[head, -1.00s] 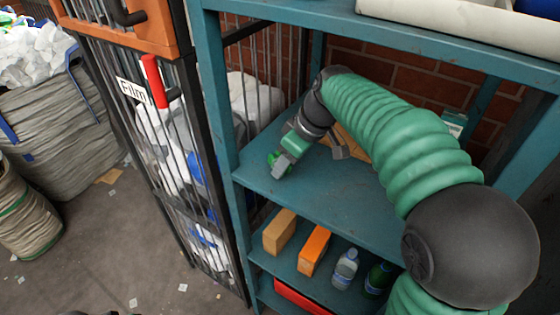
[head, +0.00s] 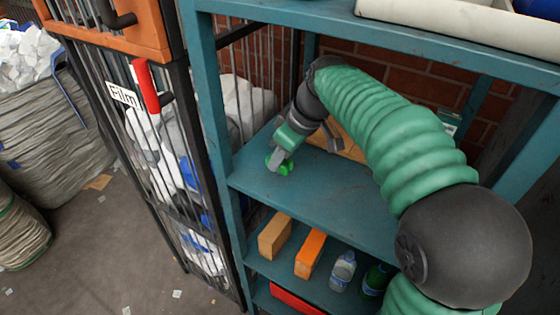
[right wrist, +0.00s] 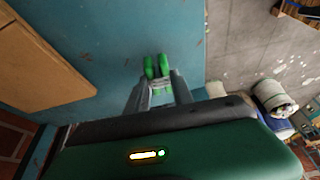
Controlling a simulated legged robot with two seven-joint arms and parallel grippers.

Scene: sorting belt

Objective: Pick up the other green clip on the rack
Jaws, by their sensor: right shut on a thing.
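A green clip (right wrist: 157,68) shows in the right wrist view between the fingertips of my right gripper (right wrist: 157,84), above the blue-green rack shelf (right wrist: 145,35). In the head view my right gripper (head: 277,158) is over the left part of the rack's middle shelf (head: 330,197). Its jaws are shut on the green clip (head: 285,169), which shows just below and beside the fingers. The fingers hide part of the clip. I cannot tell whether the clip touches the shelf. My left gripper is not in view.
A flat tan piece (head: 350,149) lies behind the gripper on the same shelf. The shelf below holds two boxes (head: 275,236) and bottles (head: 343,271). The rack's left post (head: 215,130) and a barred cage (head: 170,150) stand to the left.

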